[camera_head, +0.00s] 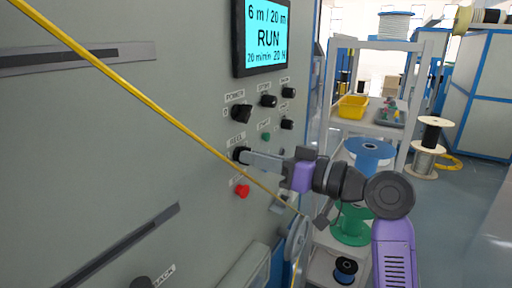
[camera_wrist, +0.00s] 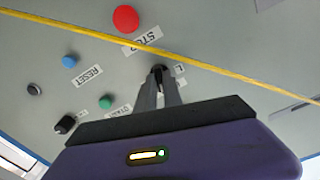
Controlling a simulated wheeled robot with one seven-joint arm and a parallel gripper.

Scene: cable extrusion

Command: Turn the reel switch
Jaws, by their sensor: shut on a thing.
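The reel switch (camera_head: 238,154) is a black knob on the grey machine panel, under a "REEL" label. My gripper (camera_head: 248,157) reaches in from the right and is shut on the knob. In the wrist view the two fingers (camera_wrist: 161,82) are close together at the panel, with the dark knob (camera_wrist: 158,69) at their tips. The fingers hide most of the knob, so its turn angle cannot be told. The display (camera_head: 264,35) reads "RUN", "6 m / 20 m" and "20 m/min 20 N".
A yellow cable (camera_head: 130,85) runs diagonally across the panel's front, close to my gripper. A red button (camera_head: 242,191) sits below the switch; other black knobs (camera_head: 242,113) sit above. A shelf (camera_head: 375,128) with reels stands at the right.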

